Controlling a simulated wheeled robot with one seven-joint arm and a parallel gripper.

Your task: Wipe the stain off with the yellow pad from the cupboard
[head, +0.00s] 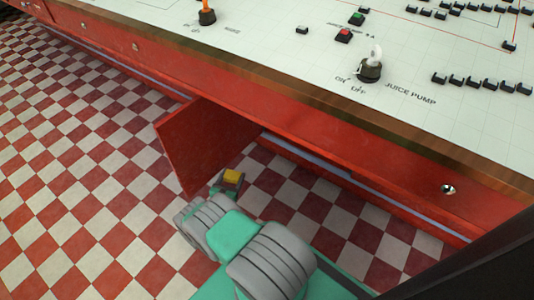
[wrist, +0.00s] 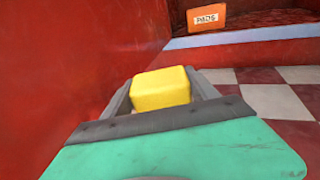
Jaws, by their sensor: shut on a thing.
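The yellow pad (wrist: 161,90) is held between the two fingers of my gripper (wrist: 160,103), which is shut on it. In the head view the pad (head: 232,176) shows small at the end of my gripper (head: 230,182), low near the floor beside the open cupboard door. The red cupboard door (head: 205,140) stands swung out from the counter front, and it also fills the left of the wrist view (wrist: 70,70). No stain can be made out in either view.
An orange box marked "PADS" (wrist: 206,18) stands inside the red cupboard on a raised floor. The white control panel (head: 270,50) with switches and a lever marked "JUICE PUMP" (head: 370,66) tops the counter. The checkered floor (head: 90,180) is clear at left.

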